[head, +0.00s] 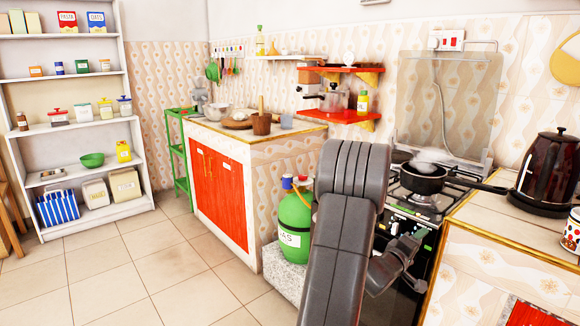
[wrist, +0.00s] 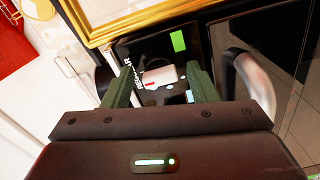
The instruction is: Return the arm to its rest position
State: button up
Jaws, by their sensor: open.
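My arm rises in front of the stove in the head view and bends down to the right. My gripper (head: 417,240) is at its end, low before the stove's front, beside the control panel. In the wrist view my gripper (wrist: 164,74) has its two green fingers spread apart, with nothing held between them. A small white patch and the dark stove front (wrist: 150,52) show beyond the fingers. A dark pan (head: 424,180) sits on the stove top, above and behind my gripper and apart from it. My arm hides part of the stove.
A green gas bottle (head: 294,218) stands left of my arm. The counter with the kettle (head: 546,172) is close on the right. A curved metal handle (wrist: 250,80) is close right of the fingers. Open tiled floor (head: 150,265) lies to the left.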

jog(key=shift+r+n+p, duration=0.1)
jog(key=shift+n+p, duration=1.45)
jog(key=shift+n, duration=1.65)
jog(key=shift+a, duration=0.1)
